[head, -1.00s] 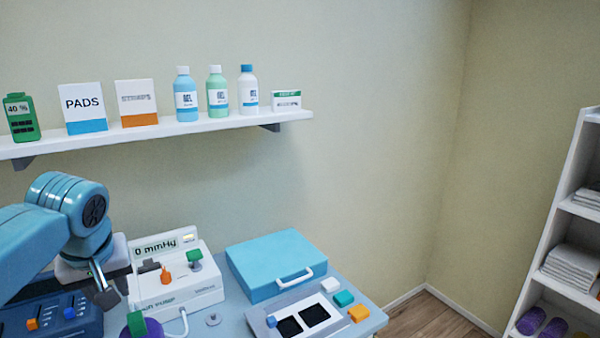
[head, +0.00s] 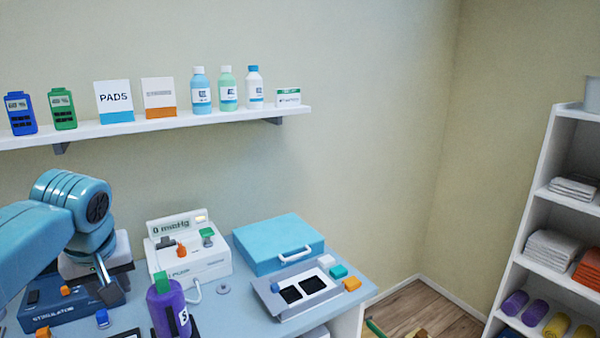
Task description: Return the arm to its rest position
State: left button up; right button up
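My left arm comes in from the left in the head view. Its gripper (head: 108,284) hangs over the back left of the table, in front of the white pump unit and above the dark blue stimulator (head: 65,308). The fingers overlap from this angle, so I cannot tell whether they are open or shut. I see nothing clearly held. My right arm and gripper are out of view.
The pump (head: 190,262), a purple bottle (head: 168,308), a blue case (head: 278,243) and an electrode tray (head: 270,300) stand on the table (head: 225,315). A wall shelf (head: 190,123) holds boxes and bottles. A white rack (head: 540,190) is at right.

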pick_arm(q)
jog(key=d+f+m+g+h, duration=0.15)
jog(key=d+f, duration=0.25)
jog(key=f, duration=0.6)
jog(key=d+f+m+h, duration=0.15)
jog(key=d+f, duration=0.25)
jog(key=f, duration=0.6)
jog(key=d+f+m+g+h, duration=0.15)
jog(key=d+f, duration=0.35)
jog(key=f, duration=0.5)
jog(key=s+d+f+h, duration=0.1)
jog(key=s+d+f, duration=0.2)
jog(key=s+f, duration=0.6)
jog(key=s+d+f+h, duration=0.1)
jog(key=s+d+f, duration=0.3)
jog(key=s+f, duration=0.5)
jog(key=s, duration=0.5)
jog(key=shift+s+d+g, duration=0.15)
jog(key=shift+s+g, duration=0.15)
